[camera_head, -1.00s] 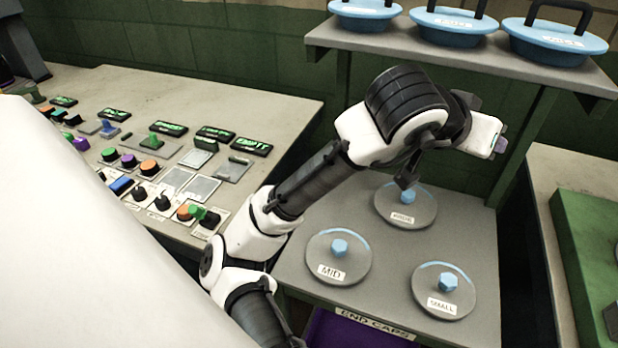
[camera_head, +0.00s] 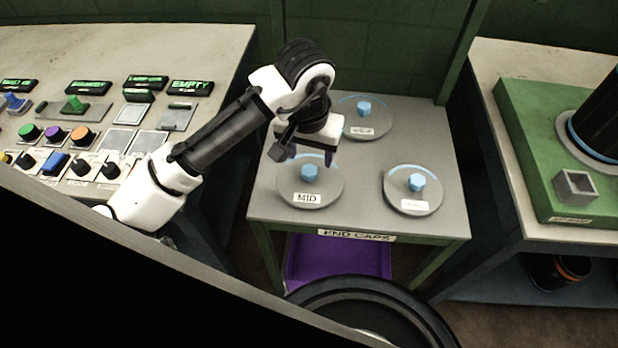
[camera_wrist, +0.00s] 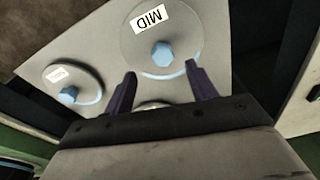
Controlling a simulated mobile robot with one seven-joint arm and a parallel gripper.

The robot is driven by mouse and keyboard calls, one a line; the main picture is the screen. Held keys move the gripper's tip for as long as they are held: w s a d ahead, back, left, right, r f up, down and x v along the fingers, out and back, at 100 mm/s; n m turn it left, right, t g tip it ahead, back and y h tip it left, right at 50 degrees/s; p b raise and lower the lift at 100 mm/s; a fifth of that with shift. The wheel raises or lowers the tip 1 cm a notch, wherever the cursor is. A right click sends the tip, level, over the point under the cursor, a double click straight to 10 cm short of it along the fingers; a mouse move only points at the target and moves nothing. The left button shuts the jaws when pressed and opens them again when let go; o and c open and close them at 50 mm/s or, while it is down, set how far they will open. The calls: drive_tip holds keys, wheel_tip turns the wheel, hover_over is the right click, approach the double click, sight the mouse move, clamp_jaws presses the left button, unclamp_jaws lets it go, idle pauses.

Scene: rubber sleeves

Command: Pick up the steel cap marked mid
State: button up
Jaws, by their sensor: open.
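The steel cap marked MID (camera_head: 322,191) is a flat grey disc with a blue hexagonal knob, lying at the front left of the end caps table (camera_head: 355,216). It also shows in the wrist view (camera_wrist: 185,48), with its knob ahead of and between the fingertips. My gripper (camera_head: 311,156) is open and empty, pointing down above the back edge of this cap, apart from the knob. In the wrist view its two purple fingers (camera_wrist: 160,80) stand apart.
A cap marked SMALL (camera_head: 400,202) lies to the right, and a third cap (camera_head: 376,125) lies behind, partly hidden by my gripper. A control panel (camera_head: 100,120) stands left. A green board (camera_head: 530,150) with a square socket lies on the right bench.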

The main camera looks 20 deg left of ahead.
drive_tip(key=shift+w+a+f+p, duration=0.1)
drive_tip(key=shift+w+f+p, duration=0.1)
drive_tip(key=shift+f, duration=0.8)
drive_tip(key=shift+w+a+f+p, duration=0.1)
drive_tip(key=shift+f+p, duration=0.1)
drive_tip(key=shift+f, duration=0.75)
drive_tip(key=shift+w+a+f+p, duration=0.1)
drive_tip(key=shift+f+p, duration=0.1)
drive_tip(key=shift+f, duration=0.8)
drive_tip(key=shift+c, duration=0.3)
clamp_jaws()
